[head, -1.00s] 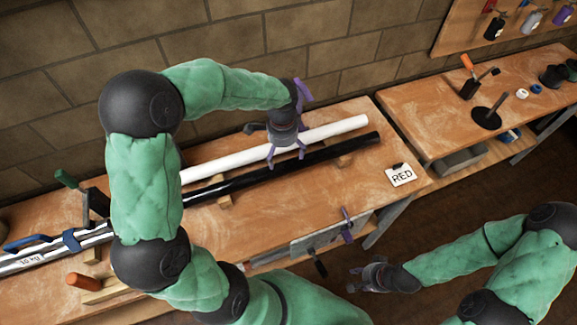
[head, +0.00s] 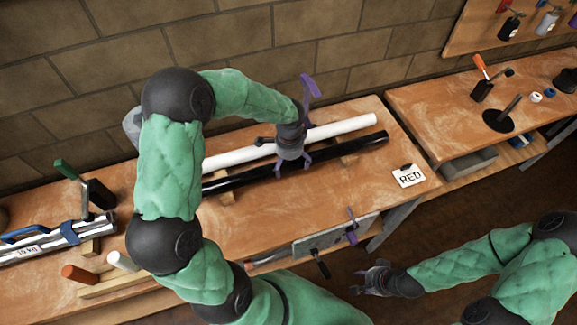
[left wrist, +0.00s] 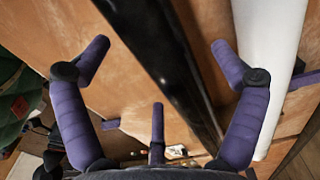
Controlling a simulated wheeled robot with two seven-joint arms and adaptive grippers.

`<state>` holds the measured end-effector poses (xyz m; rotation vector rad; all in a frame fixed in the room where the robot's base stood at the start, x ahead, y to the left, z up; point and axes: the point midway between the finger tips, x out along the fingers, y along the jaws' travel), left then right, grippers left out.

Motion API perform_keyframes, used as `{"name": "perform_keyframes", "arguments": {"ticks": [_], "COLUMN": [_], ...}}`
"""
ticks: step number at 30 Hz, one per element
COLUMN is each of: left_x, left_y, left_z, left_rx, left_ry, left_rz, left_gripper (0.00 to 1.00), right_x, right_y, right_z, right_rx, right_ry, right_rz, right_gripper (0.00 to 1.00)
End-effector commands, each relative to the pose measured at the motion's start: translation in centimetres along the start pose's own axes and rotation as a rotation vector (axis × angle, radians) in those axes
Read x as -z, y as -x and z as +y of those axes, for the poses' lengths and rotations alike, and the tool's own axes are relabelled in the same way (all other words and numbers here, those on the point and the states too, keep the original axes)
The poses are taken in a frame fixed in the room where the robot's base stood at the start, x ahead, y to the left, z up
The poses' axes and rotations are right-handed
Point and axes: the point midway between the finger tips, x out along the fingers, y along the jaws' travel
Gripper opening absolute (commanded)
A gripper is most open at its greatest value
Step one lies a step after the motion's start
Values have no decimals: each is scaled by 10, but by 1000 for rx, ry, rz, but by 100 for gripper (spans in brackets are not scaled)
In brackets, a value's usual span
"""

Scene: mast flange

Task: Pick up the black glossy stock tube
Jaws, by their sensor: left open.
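The black glossy stock tube (head: 345,151) lies on wooden supports on the workbench, in front of a parallel white tube (head: 345,129). My left gripper (head: 293,167) is open over the black tube, pointing down at about the middle of its visible length. In the left wrist view the black tube (left wrist: 155,50) runs between my spread left fingers (left wrist: 157,55), and the white tube (left wrist: 268,50) passes beyond the right finger. I cannot tell whether the fingers touch the tube. My right gripper (head: 372,280) hangs low at the right, away from the bench; its jaw state is unclear.
A strapped bundle of silvery bars (head: 40,243) and a green-handled clamp (head: 75,180) are at the left. A second bench (head: 440,105) stands at the right, and a brick wall is behind.

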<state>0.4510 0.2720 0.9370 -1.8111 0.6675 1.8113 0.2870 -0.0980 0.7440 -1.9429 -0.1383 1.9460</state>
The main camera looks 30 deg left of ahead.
Motion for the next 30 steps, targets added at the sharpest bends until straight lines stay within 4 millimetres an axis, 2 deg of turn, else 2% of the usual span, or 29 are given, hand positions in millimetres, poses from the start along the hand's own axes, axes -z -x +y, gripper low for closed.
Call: {"name": "perform_keyframes", "arguments": {"ticks": [1,3,10,11,18,20,26,30], "left_x": [0,0,0,0,0,0,0,1], "left_y": [-9,-15,-16,-16,-16,-16,-15,-7], "left_z": [1,1,1,1,1,1,0,0], "left_rx": [-2,-2,-1,-1,-1,-1,0,2], "left_ry": [0,0,0,0,0,0,0,0], "left_rz": [-1,0,1,1,1,1,2,3], "left_gripper": [94,94,94,91,24,10,9,9], "right_x": [0,0,0,0,0,0,0,0], "right_y": [-3,-4,-4,-4,-4,-4,-4,-1], "right_z": [1,2,1,1,1,1,1,0], "right_rx": [0,0,0,0,0,0,0,0], "right_ry": [0,0,0,0,0,0,0,0], "right_rz": [0,0,0,0,0,0,0,0], "right_gripper": [40,40,40,40,40,40,40,40]}}
